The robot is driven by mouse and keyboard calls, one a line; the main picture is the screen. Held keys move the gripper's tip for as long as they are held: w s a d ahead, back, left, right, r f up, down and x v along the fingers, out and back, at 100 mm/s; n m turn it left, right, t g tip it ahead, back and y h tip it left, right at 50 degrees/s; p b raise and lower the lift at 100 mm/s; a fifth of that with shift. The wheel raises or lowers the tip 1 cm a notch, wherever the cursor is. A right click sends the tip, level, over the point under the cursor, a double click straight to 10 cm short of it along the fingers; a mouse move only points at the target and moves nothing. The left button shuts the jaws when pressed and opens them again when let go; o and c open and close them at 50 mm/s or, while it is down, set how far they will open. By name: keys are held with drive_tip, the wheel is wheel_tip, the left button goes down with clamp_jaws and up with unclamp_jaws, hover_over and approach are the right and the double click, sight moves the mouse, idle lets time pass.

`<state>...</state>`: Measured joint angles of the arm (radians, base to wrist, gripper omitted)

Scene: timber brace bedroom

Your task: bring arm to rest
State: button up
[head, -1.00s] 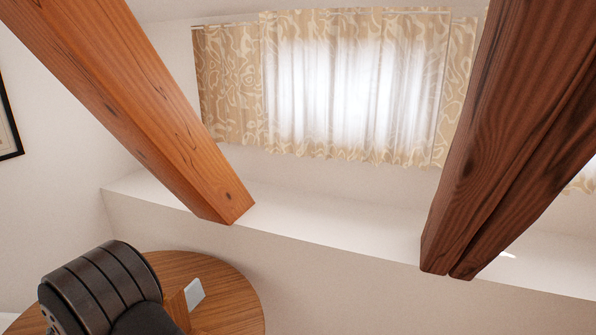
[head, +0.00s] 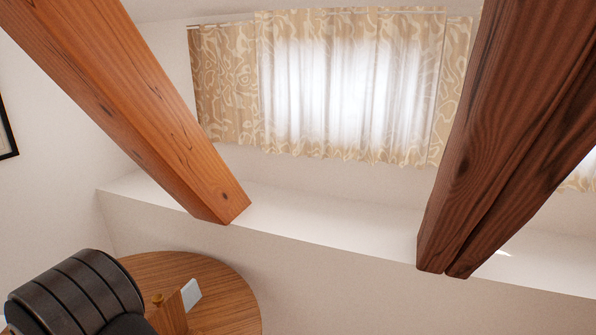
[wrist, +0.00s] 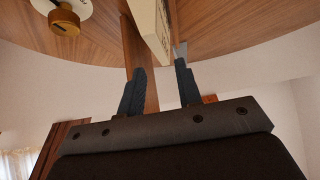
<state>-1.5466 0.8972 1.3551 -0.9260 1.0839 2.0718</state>
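My gripper (wrist: 161,82) shows in the wrist view, with its two dark fingers apart and a gap between them. No held object is visible between the fingertips. A wooden upright piece and a pale block (wrist: 150,28) show beyond the fingers, seemingly apart from them. In the head view only a dark ribbed part of my arm shows at the lower left, and the gripper is out of that picture.
A round wooden table (head: 225,290) stands at the lower left, carrying a wooden block (head: 172,312), a pale slab (head: 191,294) and a small brass piece (head: 158,299). Two slanting timber beams, left (head: 150,110) and right (head: 490,130), flank a curtained window (head: 335,85). A white ledge (head: 320,215) runs below.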

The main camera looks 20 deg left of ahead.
drive_tip(key=v, duration=0.6)
drive_tip(key=x, duration=1.2)
drive_tip(key=shift+w+f, duration=0.2)
wheel_tip(320, 180, up, 28)
drive_tip(key=a+f, duration=0.4)
drive_tip(key=f, duration=0.6)
drive_tip(key=a+f, duration=0.4)
drive_tip(key=f, duration=0.6)
drive_tip(key=shift+s+a+f, duration=0.2)
drive_tip(key=shift+a, duration=0.1)
drive_tip(key=shift+r, duration=0.15)
drive_tip(key=d+r, duration=0.3)
drive_tip(key=r, duration=0.6)
drive_tip(key=d+r, duration=0.4)
drive_tip(key=r, duration=0.5)
drive_tip(key=shift+w+d+r, duration=0.15)
drive_tip(key=shift+w+d, duration=0.1)
